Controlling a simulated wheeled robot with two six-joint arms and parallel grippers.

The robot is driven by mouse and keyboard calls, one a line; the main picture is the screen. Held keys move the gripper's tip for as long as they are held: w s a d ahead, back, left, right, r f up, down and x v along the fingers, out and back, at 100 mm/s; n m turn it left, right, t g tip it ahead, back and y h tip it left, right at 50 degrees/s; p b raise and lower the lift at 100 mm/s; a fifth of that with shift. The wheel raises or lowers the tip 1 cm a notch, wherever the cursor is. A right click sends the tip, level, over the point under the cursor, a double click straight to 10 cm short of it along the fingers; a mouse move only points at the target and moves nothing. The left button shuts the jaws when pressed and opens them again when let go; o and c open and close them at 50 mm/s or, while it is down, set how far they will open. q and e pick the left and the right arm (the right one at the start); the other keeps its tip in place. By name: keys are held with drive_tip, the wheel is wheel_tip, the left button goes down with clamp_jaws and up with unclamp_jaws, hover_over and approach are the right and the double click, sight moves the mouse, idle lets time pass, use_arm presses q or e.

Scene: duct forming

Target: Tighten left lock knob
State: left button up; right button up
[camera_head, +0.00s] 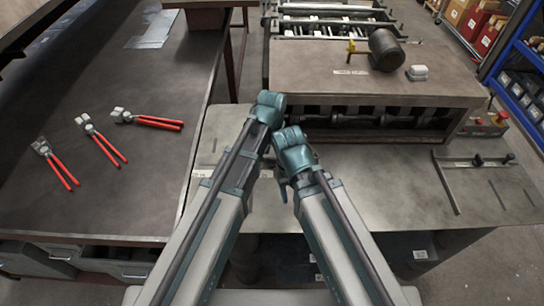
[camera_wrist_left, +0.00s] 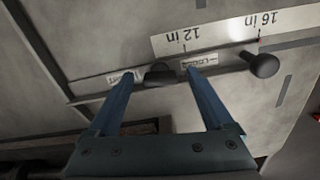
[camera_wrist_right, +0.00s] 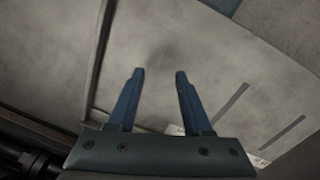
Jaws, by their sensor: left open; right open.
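In the left wrist view a dark lock knob (camera_wrist_left: 160,74) sits on a rail (camera_wrist_left: 110,88) between two small labels, one reading LOCK. My left gripper (camera_wrist_left: 164,79) is open, its fingertips on either side of this knob; whether they touch it I cannot tell. A round black knob (camera_wrist_left: 262,64) stands farther right on the rail. My right gripper (camera_wrist_right: 158,72) is open and empty over bare metal in the right wrist view. In the head view my arms hide the left knob and most of both grippers' fingers.
A scale strip (camera_wrist_left: 215,35) marked 12 in and 16 in runs beside the rail. In the head view another knobbed rail (camera_head: 478,161) lies on the right of the metal table. The machine housing (camera_head: 370,85) stands behind. Several red-handled tools (camera_head: 100,145) lie on the left bench (camera_head: 120,200).

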wheel_tip(320, 180, up, 14)
drive_tip(key=p, duration=1.3)
drive_tip(key=shift+f, duration=0.15)
